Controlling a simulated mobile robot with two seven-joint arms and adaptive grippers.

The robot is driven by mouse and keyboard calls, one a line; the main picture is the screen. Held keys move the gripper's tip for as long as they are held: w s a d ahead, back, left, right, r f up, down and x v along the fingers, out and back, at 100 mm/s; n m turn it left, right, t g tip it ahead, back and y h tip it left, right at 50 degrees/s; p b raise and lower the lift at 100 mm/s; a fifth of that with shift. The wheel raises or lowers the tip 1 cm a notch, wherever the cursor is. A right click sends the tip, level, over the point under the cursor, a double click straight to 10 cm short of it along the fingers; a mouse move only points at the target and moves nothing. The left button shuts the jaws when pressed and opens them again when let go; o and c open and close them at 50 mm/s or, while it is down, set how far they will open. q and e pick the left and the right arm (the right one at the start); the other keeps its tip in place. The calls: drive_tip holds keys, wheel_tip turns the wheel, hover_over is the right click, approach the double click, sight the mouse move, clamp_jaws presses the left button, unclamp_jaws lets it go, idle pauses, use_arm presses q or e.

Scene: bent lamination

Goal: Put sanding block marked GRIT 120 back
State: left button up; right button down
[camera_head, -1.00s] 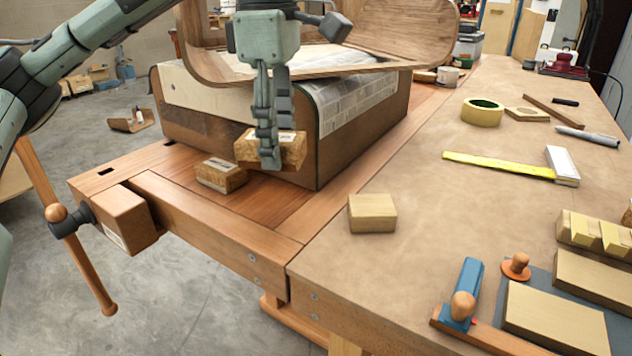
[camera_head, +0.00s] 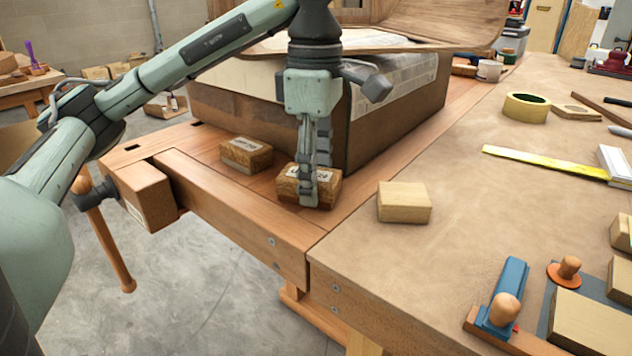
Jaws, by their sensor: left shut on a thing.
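My left gripper (camera_head: 310,203) points down at the front of the wooden workbench (camera_head: 203,195) and is shut on a brown cork-like sanding block (camera_head: 290,186) with a pale label. The gripper's fingers cover part of the label, and its print is too small to read. The block is at or just above the bench top; I cannot tell whether it touches. A second similar labelled block (camera_head: 246,154) lies on the bench to its left, a small gap away. My right gripper is not in view.
A large box-like form (camera_head: 400,116) with bent wood on top stands right behind the gripper. A plain wooden block (camera_head: 404,202) lies to the right on the brown-covered table (camera_head: 450,240). Yellow tape (camera_head: 526,107), a yellow rule (camera_head: 540,163) and a blue tool (camera_head: 508,297) lie further right.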

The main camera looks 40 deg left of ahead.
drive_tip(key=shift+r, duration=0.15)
use_arm(q)
drive_tip(key=shift+f, duration=0.1)
drive_tip(key=o, duration=1.2)
drive_tip(key=shift+c, duration=0.2)
drive_tip(key=shift+r, duration=0.2)
wheel_tip(320, 180, up, 12)
drive_tip(key=p, duration=0.3)
drive_tip(key=shift+f, duration=0.15)
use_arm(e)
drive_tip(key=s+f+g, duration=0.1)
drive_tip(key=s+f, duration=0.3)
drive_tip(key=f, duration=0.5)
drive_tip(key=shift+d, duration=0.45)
